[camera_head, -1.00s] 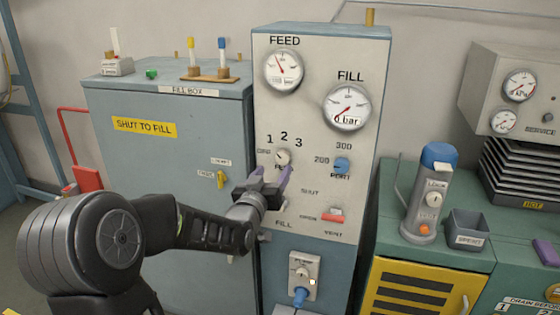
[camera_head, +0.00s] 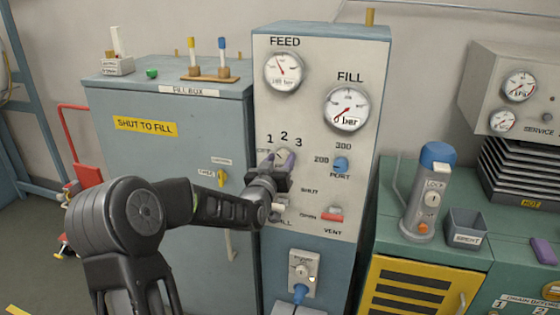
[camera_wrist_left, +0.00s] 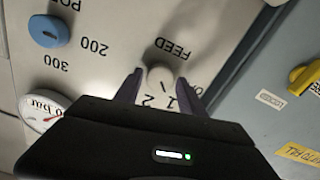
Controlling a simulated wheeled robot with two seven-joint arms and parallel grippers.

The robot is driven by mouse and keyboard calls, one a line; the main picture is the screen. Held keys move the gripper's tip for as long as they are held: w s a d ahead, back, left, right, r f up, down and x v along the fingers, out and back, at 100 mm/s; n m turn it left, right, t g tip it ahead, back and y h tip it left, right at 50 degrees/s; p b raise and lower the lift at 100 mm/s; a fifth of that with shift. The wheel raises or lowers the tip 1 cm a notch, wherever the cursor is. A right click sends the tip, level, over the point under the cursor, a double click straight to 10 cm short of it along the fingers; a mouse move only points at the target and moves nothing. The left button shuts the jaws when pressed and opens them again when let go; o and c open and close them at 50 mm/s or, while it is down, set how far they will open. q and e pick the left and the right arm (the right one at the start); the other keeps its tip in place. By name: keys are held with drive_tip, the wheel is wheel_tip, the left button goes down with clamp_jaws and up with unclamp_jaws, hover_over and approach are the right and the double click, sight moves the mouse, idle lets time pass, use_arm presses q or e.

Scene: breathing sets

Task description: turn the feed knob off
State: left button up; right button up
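The feed knob (camera_head: 283,153) is a small pale round knob on the white panel (camera_head: 325,60), below the marks 1, 2 and 3. My left gripper (camera_head: 278,159) is at the panel with its fingers around the knob. In the left wrist view the knob (camera_wrist_left: 160,77) sits between the two purple fingertips (camera_wrist_left: 159,88). A small gap seems to show on each side, so the fingers look open. The view there is upside down, and the knob's exact setting is hard to read. My right gripper is not in view.
The feed gauge (camera_head: 284,72) and fill gauge (camera_head: 347,108) are above. A blue port knob (camera_head: 341,164) is to the right, with a red vent switch (camera_head: 332,214) below. The fill box (camera_head: 170,95) with a yellow latch (camera_head: 222,178) stands to the left.

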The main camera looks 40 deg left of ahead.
use_arm(q)
clamp_jaws()
idle(0.4)
drive_tip(key=n+b, duration=0.1)
drive_tip(key=b, duration=0.1)
drive_tip(key=shift+f+n+b, duration=0.2)
drive_tip(key=shift+n+b, duration=0.1)
drive_tip(key=shift+n, duration=0.1)
drive_tip(key=n+b, duration=0.5)
drive_tip(key=b, duration=0.2)
drive_tip(key=shift+a+r+n+b, duration=0.1)
drive_tip(key=shift+r+n+b, duration=0.05)
drive_tip(key=shift+n+b, duration=1.05)
drive_tip(key=shift+o, duration=1.5)
unclamp_jaws()
